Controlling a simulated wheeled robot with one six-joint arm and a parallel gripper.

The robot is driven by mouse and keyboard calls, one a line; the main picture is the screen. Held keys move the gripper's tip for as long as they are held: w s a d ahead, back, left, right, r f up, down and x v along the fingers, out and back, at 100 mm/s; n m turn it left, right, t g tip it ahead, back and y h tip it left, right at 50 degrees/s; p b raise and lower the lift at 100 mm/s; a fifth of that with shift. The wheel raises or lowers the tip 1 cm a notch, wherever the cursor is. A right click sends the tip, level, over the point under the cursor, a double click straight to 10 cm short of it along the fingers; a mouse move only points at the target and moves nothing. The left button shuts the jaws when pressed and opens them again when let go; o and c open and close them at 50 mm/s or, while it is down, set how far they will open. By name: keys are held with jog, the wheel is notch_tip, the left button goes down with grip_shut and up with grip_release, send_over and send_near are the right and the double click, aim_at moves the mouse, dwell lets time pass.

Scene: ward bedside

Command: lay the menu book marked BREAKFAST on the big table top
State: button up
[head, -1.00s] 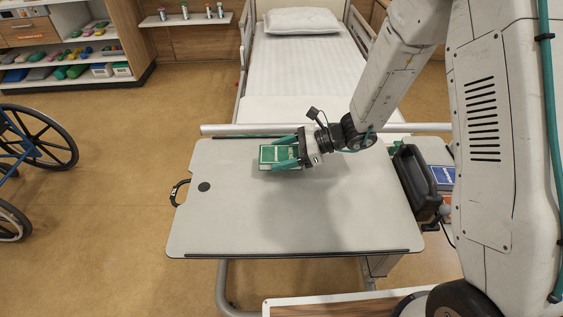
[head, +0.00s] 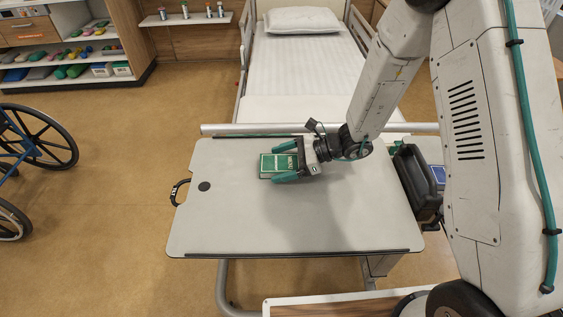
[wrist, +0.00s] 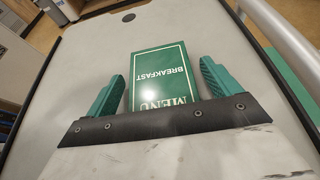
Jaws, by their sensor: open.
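The green menu book marked BREAKFAST (head: 279,164) lies flat on the big table top (head: 230,215), toward its far side. In the wrist view the book (wrist: 160,70) shows its cover with the words MENU and BREAKFAST. My gripper (head: 287,164) is at the book's right end, low over the table. Its green fingers are open, one on each side of the book, and in the wrist view (wrist: 162,85) a gap shows between each finger and the book. The book's near end is hidden by the gripper's dark bar.
A blue book or box (head: 438,175) lies by a black holder (head: 417,185) off the table's right edge. A bed (head: 305,70) stands behind the table. A wheelchair (head: 35,145) is at the left. The front and left of the table top are clear.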

jog(key=v, duration=1.2)
jog(key=s+d+r+n+g+h, duration=0.25)
jog(key=s+r+n+h, duration=0.25)
jog(key=s+r+n, duration=0.8)
jog(key=s+d+r+n+t+h, duration=0.3)
jog(key=s+d+r+n+h, duration=0.2)
jog(key=s, duration=0.9)
jog(key=shift+d+r+h, duration=1.7)
jog(key=shift+d+r, duration=0.6)
jog(key=shift+d, duration=0.25)
jog(key=shift+t, duration=0.25)
